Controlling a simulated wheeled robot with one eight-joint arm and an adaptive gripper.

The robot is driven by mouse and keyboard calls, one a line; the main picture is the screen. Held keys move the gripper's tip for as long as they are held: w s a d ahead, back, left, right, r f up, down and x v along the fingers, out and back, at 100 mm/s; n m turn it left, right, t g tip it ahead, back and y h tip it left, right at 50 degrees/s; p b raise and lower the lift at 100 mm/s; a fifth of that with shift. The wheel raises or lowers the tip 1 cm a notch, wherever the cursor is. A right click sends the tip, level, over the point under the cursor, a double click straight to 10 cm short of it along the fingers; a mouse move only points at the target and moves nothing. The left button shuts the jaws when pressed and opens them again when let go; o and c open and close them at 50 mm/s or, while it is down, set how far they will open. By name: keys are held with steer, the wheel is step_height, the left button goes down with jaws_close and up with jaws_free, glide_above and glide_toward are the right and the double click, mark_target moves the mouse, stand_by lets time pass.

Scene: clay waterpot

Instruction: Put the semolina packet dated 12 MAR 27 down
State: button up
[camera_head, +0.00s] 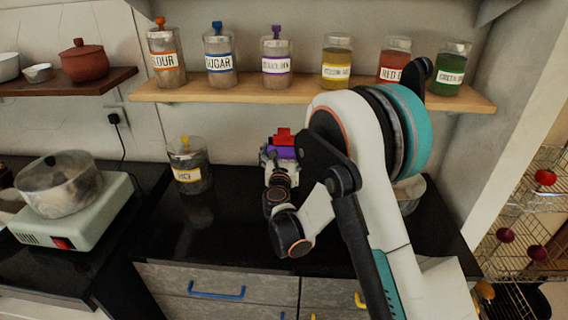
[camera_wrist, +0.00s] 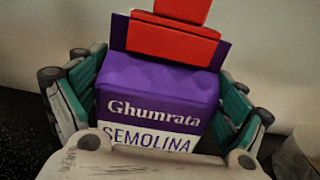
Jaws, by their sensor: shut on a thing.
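In the head view the packet (camera_head: 285,152) shows only as a small purple and red patch beyond my gripper (camera_head: 279,160), over the back of the black counter. My arm and gripper hide most of it there. No date is readable, and I cannot tell whether its base touches the counter.
A wooden shelf (camera_head: 300,95) with several labelled jars hangs above. A pot (camera_head: 60,188) sits on a hotplate (camera_head: 85,222) at left. The counter between is clear.

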mark_target(284, 159)
steer(key=shift+f+b, duration=0.5)
steer(key=shift+f, duration=1.05)
steer(key=o, duration=1.7)
steer(key=shift+c, duration=0.2)
